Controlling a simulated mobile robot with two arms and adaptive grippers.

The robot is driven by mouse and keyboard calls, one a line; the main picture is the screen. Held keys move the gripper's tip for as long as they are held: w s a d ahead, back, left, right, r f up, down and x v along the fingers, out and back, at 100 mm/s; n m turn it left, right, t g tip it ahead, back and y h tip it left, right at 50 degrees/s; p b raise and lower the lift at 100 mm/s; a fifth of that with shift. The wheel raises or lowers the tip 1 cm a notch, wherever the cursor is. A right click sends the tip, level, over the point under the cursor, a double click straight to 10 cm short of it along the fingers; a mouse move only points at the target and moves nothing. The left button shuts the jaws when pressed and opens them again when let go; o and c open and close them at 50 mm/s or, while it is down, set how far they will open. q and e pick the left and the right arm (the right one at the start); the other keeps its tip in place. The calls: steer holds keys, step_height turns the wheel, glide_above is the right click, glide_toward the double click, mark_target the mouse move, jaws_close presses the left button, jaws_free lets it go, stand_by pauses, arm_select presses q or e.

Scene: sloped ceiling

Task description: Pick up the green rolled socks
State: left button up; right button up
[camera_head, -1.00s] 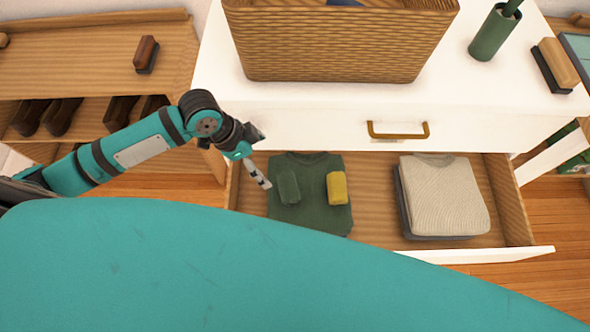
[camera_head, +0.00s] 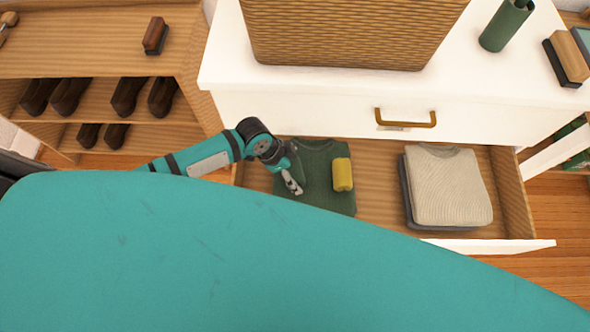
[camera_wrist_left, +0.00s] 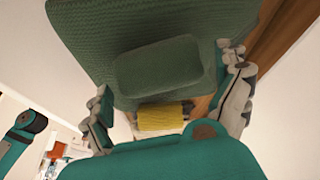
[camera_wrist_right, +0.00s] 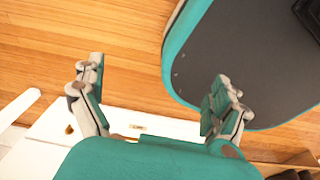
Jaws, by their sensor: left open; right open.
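The green rolled socks (camera_wrist_left: 158,70) lie on a folded dark green sweater (camera_head: 320,160) in the open drawer. In the left wrist view they sit between the two spread fingers of my left gripper (camera_wrist_left: 168,80), which is open and holds nothing. In the head view the left gripper (camera_head: 292,182) is over the left part of the sweater and mostly hides the socks. Contact between fingers and socks cannot be told. My right gripper (camera_wrist_right: 158,75) is open and empty above the wooden floor, away from the drawer's contents; it is not seen in the head view.
A yellow roll (camera_head: 342,174) lies on the same sweater, right beside the socks. A cream sweater (camera_head: 448,188) lies at the drawer's right. The white dresser (camera_head: 300,105) with a brass handle (camera_head: 405,119) overhangs the drawer. A shoe shelf (camera_head: 100,110) stands left.

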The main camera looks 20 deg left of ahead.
arm_select(q)
steer(key=shift+x, duration=0.9)
steer(key=c, duration=1)
arm_select(e)
steer(key=shift+s+d+f, duration=0.1)
steer(key=shift+s+d, duration=0.2)
steer(key=shift+s, duration=0.25)
